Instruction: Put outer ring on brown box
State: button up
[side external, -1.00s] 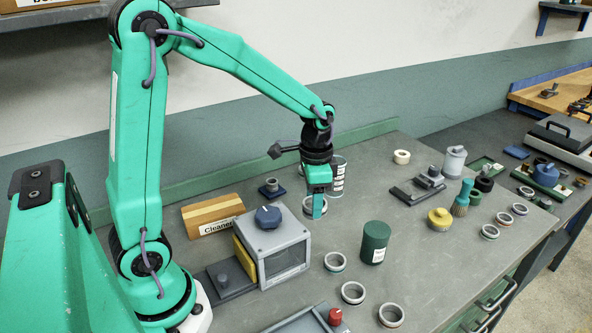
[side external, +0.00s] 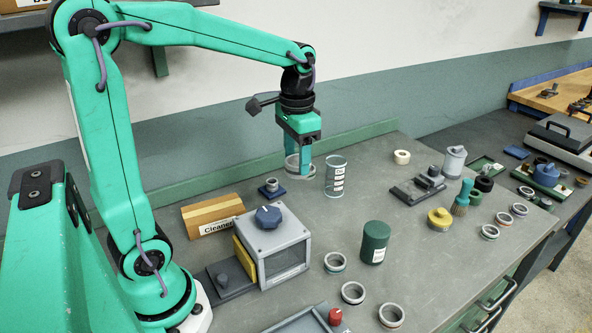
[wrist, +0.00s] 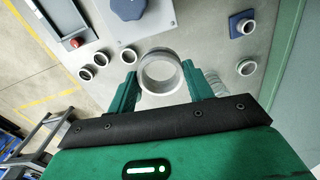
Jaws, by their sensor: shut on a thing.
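A grey metal outer ring (side external: 291,168) hangs above the bench in my gripper (side external: 303,168). In the wrist view, the ring (wrist: 181,72) sits between the two green fingers of my gripper (wrist: 160,80), its opening facing the camera. The fingers are shut on its sides. A brown and tan striped box (side external: 205,213), with a sign reading "Cleaner", lies on the bench to the left of and below the held ring. The ring is clear of the box and the bench.
A grey machine (side external: 270,245) with a blue knob stands in front of the box. A small blue base (side external: 271,190) lies beneath the ring, and a clear labelled cylinder (side external: 335,176) is to its right. Several loose rings and a green canister (side external: 375,242) stand farther forward.

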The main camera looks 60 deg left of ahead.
jog(key=s+a+n, duration=0.7)
jog(key=s+n, duration=0.4)
jog(key=n, duration=0.2)
jog(key=shift+a+f, duration=0.1)
jog(key=shift+f, duration=2.6)
send_over(213, 209)
notch_tip(213, 209, down, 7)
jog(key=shift+f, duration=0.1)
jog(key=shift+f, duration=1.85)
jog(key=shift+f, duration=0.15)
